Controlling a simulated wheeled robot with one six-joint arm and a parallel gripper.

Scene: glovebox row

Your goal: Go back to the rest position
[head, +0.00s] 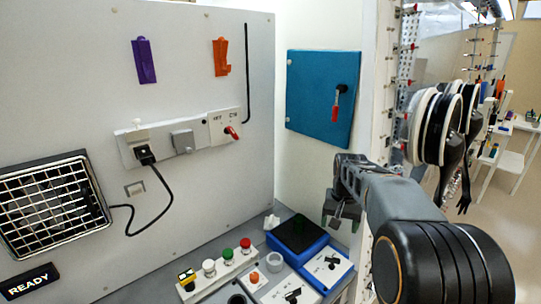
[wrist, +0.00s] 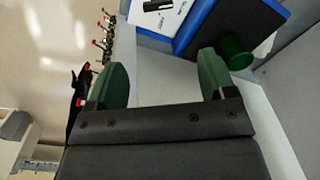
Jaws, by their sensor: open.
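My gripper (wrist: 160,84) shows in the wrist view with its two green fingertips spread wide apart and nothing between them. In the head view my gripper (head: 341,212) hangs at the end of my arm, at the right end of the bench, close to a blue tray with a black inside (head: 324,241). The blue tray also shows at the top right of the wrist view (wrist: 188,37). A green round thing (wrist: 235,50) lies beyond the right fingertip in the wrist view; I cannot tell whether they touch.
A blue door (head: 312,100) with a red-handled lever is on the side wall. Buttons (head: 227,256) and switch boxes (head: 327,268) stand on the bench. Black gloves (head: 450,150) hang at right.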

